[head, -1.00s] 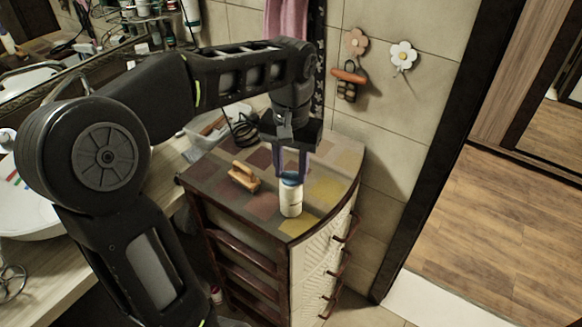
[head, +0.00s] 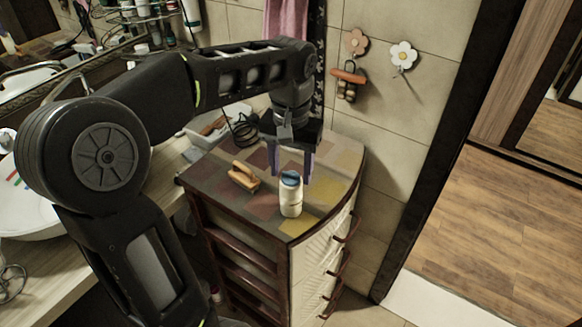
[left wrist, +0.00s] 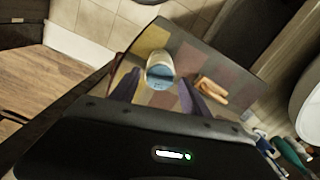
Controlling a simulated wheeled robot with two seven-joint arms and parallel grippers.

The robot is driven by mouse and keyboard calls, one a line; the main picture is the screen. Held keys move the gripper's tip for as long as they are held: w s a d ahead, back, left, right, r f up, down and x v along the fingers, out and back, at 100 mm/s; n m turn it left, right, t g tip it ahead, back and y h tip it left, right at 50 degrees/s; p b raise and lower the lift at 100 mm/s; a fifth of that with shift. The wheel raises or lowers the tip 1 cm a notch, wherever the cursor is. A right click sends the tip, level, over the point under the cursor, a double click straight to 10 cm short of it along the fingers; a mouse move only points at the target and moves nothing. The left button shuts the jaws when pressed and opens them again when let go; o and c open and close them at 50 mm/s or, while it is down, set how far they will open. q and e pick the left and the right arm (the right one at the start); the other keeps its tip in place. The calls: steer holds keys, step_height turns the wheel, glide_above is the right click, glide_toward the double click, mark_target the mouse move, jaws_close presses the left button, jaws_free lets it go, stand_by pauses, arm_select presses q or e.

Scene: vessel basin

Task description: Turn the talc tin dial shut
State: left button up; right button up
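The talc tin (head: 291,199) is a white cylinder with a blue dial top (head: 290,179). It stands upright on the patterned top of a small drawer cabinet, near the front edge. My left gripper (head: 292,176) points down just behind and above the tin, with its purple fingers spread. In the left wrist view the tin (left wrist: 160,70) lies beyond the open fingers, its blue dial (left wrist: 160,77) facing the camera, with nothing held. I cannot read the dial's setting. My right gripper is not in view.
A wooden-handled brush (head: 243,176) lies left of the tin on the cabinet top (head: 265,206). A clear tray and a coiled black cable (head: 243,130) sit farther back. The tiled wall with flower hooks (head: 403,56) rises behind and to the right.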

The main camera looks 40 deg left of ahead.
mark_target(291, 174)
arm_select(q)
steer(key=shift+o, duration=0.2)
steer(key=shift+r, duration=0.1)
steer(key=shift+r, duration=0.2)
step_height(291, 174, up, 2)
steer(key=shift+r, duration=0.15)
step_height(291, 174, up, 4)
steer(key=p, duration=0.2)
steer(key=shift+p, duration=0.4)
steer(key=shift+r+p, duration=0.5)
steer(key=shift+p, duration=0.2)
steer(key=shift+f, duration=0.1)
